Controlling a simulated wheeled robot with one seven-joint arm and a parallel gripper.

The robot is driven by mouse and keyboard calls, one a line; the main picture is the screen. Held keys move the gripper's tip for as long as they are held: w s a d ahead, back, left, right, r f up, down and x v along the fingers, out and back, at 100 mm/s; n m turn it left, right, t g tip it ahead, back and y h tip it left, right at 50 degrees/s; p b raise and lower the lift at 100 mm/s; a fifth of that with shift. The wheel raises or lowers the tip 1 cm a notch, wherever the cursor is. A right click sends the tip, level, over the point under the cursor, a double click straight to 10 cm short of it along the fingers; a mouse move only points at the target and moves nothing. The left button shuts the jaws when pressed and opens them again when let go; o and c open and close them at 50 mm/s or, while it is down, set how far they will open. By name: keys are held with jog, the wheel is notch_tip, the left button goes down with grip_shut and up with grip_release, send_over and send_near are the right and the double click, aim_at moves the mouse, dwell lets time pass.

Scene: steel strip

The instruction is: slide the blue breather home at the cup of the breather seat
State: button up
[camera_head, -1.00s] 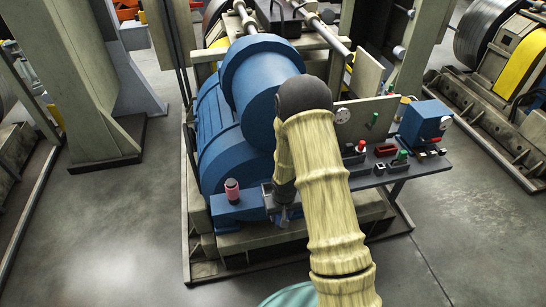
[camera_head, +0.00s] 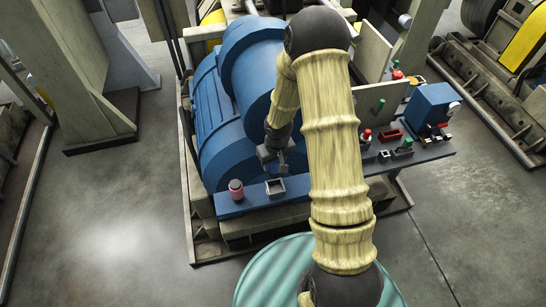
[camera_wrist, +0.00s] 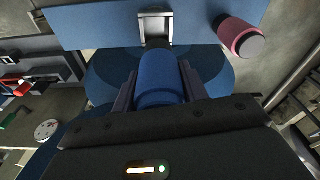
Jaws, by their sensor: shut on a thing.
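The blue breather (camera_wrist: 160,78) is a blue cylinder between the two dark fingers of my gripper (camera_wrist: 159,88) in the wrist view. My gripper is shut on it. The breather seat's cup is a small square grey metal holder (camera_wrist: 155,30), open on top, on the blue ledge. The breather is apart from the cup, which looks empty. In the head view the cup (camera_head: 275,187) sits on the ledge, with my gripper (camera_head: 274,163) just behind and above it. The breather cannot be made out in the head view.
The large blue motor housing (camera_head: 215,120) is close behind my gripper. A dark shelf (camera_head: 420,155) with switches and a blue box (camera_head: 431,106) lies to the right.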

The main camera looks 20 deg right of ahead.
aim_at(275, 174)
jog(key=shift+s+d, duration=0.1)
jog(key=shift+s, duration=0.4)
jog(key=shift+w+f+b, duration=0.15)
jog(key=shift+f+b, duration=2.4)
jog(key=shift+f, duration=0.35)
jog(key=shift+f+b, duration=1.8)
jog(key=shift+f, duration=0.2)
jog(key=o, duration=1.1)
jog(key=r, duration=0.5)
jog(key=s+r, duration=0.1)
jog(key=r, duration=0.5)
jog(key=s+r+b, duration=0.1)
jog(key=r, duration=0.5)
jog(key=shift+d+r, duration=0.15)
jog(key=shift+d, duration=0.05)
